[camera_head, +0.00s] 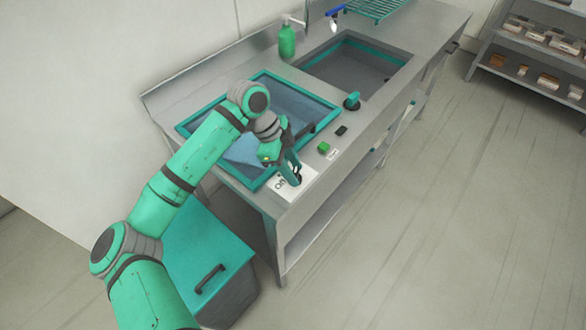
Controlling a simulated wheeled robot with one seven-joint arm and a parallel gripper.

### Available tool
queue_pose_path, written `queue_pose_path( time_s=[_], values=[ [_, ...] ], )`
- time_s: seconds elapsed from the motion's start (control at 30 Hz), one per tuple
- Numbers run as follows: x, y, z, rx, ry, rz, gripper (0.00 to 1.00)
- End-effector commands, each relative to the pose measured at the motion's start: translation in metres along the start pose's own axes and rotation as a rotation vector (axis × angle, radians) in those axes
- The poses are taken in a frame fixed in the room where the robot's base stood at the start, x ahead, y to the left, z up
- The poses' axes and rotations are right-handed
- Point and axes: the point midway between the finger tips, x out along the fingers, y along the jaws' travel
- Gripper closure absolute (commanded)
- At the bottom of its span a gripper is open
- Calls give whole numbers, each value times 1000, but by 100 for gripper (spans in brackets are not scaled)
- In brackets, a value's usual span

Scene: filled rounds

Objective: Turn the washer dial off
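The washer is set in a steel counter, with a teal-framed glass lid (215,121) that looks closed. At the counter's front left corner is a white label (282,184) with lettering that seems to read "Off". My gripper (294,178) points down over this label from the back left. Its fingertips are at a small dark shape on the label that may be the dial. The dial is mostly hidden by the fingers, so its setting cannot be read. I cannot tell whether the fingers touch it or how far apart they are.
A green button (323,147), a black switch (341,131) and a teal knob (352,101) line the counter's front strip. Behind are a sink (350,66) and a green bottle (287,41). A teal bin (205,262) stands below left. The floor at right is clear.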

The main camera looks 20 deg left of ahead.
Motion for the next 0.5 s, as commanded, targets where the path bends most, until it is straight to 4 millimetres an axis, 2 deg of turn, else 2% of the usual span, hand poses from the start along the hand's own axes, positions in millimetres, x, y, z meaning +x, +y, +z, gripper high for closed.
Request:
queue_pose_path(
  time_s=[0.03, 0.07, 0.1, 0.5],
  values=[
    [0, 0, 0, 0, 0, 1, 79],
    [0, 0, 0, 0, 0, 1, 86],
    [0, 0, 0, 0, 0, 1, 87],
    [-1, 1, 1, -68, -1, -28, 86]
  ],
)
